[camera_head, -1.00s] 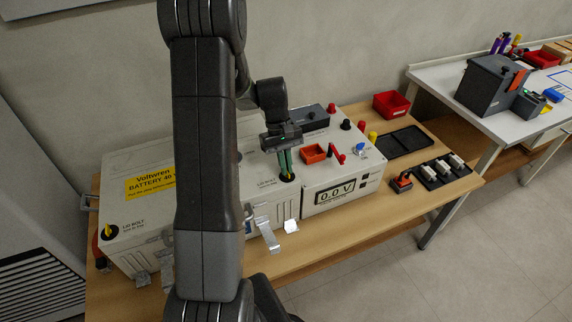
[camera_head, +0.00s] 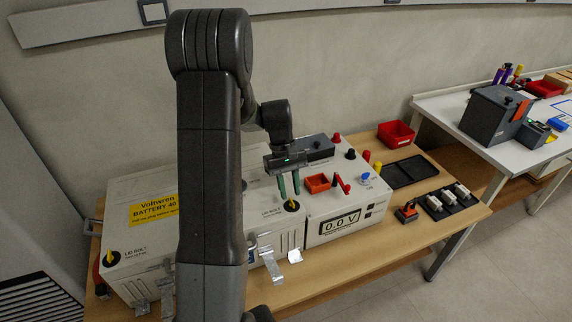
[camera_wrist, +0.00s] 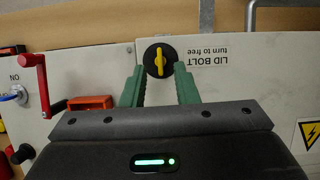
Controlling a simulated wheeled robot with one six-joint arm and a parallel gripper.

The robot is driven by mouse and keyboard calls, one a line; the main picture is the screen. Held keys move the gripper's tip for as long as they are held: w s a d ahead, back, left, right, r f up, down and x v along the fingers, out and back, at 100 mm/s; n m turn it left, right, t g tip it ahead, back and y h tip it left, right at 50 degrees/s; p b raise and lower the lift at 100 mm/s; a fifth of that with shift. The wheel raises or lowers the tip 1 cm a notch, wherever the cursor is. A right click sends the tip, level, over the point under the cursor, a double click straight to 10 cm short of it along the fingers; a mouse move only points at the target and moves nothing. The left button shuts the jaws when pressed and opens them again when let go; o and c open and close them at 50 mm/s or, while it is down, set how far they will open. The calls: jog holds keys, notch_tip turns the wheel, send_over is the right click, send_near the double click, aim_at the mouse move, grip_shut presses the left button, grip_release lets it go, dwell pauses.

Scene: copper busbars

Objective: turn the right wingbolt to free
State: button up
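The right wingbolt is a black round knob with a yellow wing, labelled "LID BOLT turn to free". It sits at the front right corner of the battery lid in the head view (camera_head: 291,206) and at top centre in the wrist view (camera_wrist: 158,60). There its wing runs up and down the picture. My gripper (camera_head: 289,190) has its two green fingers apart and empty, just above the bolt in the head view. In the wrist view my gripper (camera_wrist: 159,70) has one fingertip on each side of the bolt, with visible gaps.
The left lid bolt (camera_head: 111,258) is on the battery box (camera_head: 150,190). A panel reads 0.0 V (camera_head: 340,222). Silver clips (camera_head: 271,265) stick out at the front.

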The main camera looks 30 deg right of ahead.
aim_at(292, 203)
jog(key=v, duration=1.1)
jog(key=shift+w+r, duration=0.2)
jog(key=shift+r, duration=0.1)
jog(key=shift+f, duration=0.1)
jog(key=x, duration=1.3)
jog(key=shift+s+f, duration=0.3)
